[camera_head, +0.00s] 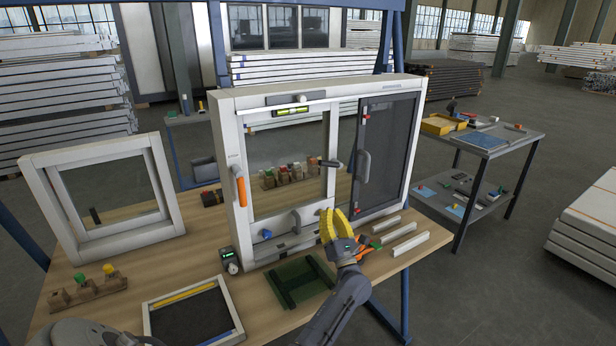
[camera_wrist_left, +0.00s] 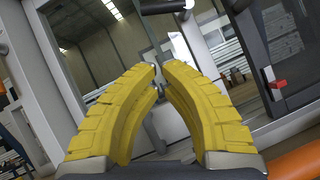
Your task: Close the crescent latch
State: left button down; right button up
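A white-framed window unit (camera_head: 240,150) stands upright on the wooden workbench. A dark lever (camera_head: 331,163), which looks like the crescent latch, sticks out sideways from the upright between its clear pane and dark screened panel. What seems to be this lever (camera_wrist_left: 180,46) shows beyond my fingertips in the left wrist view. My left gripper (camera_head: 333,212), with yellow ribbed fingers, is below the lever and in front of the window's lower rail. In the left wrist view its fingertips (camera_wrist_left: 161,68) stand slightly apart, with nothing clearly held between them. My right gripper is not in view.
A grey handle (camera_head: 363,166) is on the dark panel; another grey handle (camera_head: 296,222) is low on the frame. An orange handle (camera_head: 240,186) is at left. White strips (camera_head: 405,236) and orange-handled pliers (camera_head: 367,249) lie right of my gripper. A green mat (camera_head: 300,281) lies in front.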

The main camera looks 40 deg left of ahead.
aim_at(328, 163)
pick_arm(q)
jog(key=d+r+x, duration=0.1)
jog(key=r+x, duration=0.1)
jog(key=x, duration=1.1)
jog(key=shift+d, duration=0.35)
jog(key=shift+s+r+m+t+h, duration=0.2)
jog(key=shift+r+m+t+h, duration=0.4)
jog(key=shift+m, duration=0.6)
